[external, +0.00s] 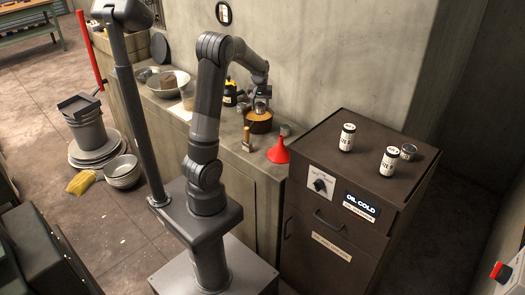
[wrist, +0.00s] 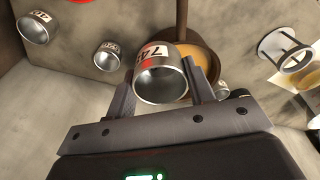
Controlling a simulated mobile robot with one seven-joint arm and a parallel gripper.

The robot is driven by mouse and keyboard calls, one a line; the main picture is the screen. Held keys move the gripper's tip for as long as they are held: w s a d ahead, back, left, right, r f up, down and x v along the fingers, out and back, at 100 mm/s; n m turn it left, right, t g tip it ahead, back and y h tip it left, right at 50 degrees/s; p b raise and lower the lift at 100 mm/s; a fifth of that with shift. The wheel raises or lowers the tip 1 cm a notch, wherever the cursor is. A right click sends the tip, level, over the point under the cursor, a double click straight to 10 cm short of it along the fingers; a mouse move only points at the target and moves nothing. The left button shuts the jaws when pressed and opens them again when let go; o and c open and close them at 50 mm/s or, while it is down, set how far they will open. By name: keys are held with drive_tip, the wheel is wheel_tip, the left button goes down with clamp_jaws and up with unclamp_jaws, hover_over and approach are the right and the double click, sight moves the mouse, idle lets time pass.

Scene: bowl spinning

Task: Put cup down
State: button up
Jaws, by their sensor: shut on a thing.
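My gripper (wrist: 160,88) is shut on a small metal cup (wrist: 162,75) with a white and red number label. The cup's open mouth faces the wrist camera. In the external view my gripper (external: 261,101) is over the counter, just above a brown bowl (external: 258,124). The held cup is too small there to make out clearly. In the wrist view the brown bowl (wrist: 208,50) lies behind the cup. I cannot tell whether the cup touches the bowl.
Other metal cups (wrist: 107,54) (wrist: 35,28) stand near the held one. A red funnel (external: 279,151), a small metal cup (external: 285,130) and a yellow-black bottle (external: 230,94) crowd the counter (external: 215,143).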

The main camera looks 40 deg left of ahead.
drive_tip(key=s+a+f+n, duration=0.2)
drive_tip(key=s+a+f, duration=0.2)
drive_tip(key=s+a, duration=0.4)
drive_tip(key=s+a+f, duration=0.1)
drive_tip(key=a+f, duration=0.1)
drive_tip(key=a, duration=0.1)
drive_tip(key=s+a+f, duration=0.1)
drive_tip(key=a+f, duration=0.1)
drive_tip(key=a, duration=0.2)
drive_tip(key=s+a+f, duration=0.1)
drive_tip(key=a+f, duration=0.1)
drive_tip(key=a, duration=0.1)
drive_tip(key=shift+s+a+f, duration=0.1)
drive_tip(key=shift+a+f, duration=0.05)
drive_tip(key=shift+f, duration=0.05)
drive_tip(key=shift+a+f, duration=0.1)
drive_tip(key=shift+f, duration=1.95)
drive_tip(key=shift+f, duration=0.15)
drive_tip(key=o, duration=0.9)
drive_tip(key=shift+o, duration=0.2)
wheel_tip(320, 180, up, 12)
drive_tip(key=d, duration=0.1)
drive_tip(key=shift+s, duration=0.45)
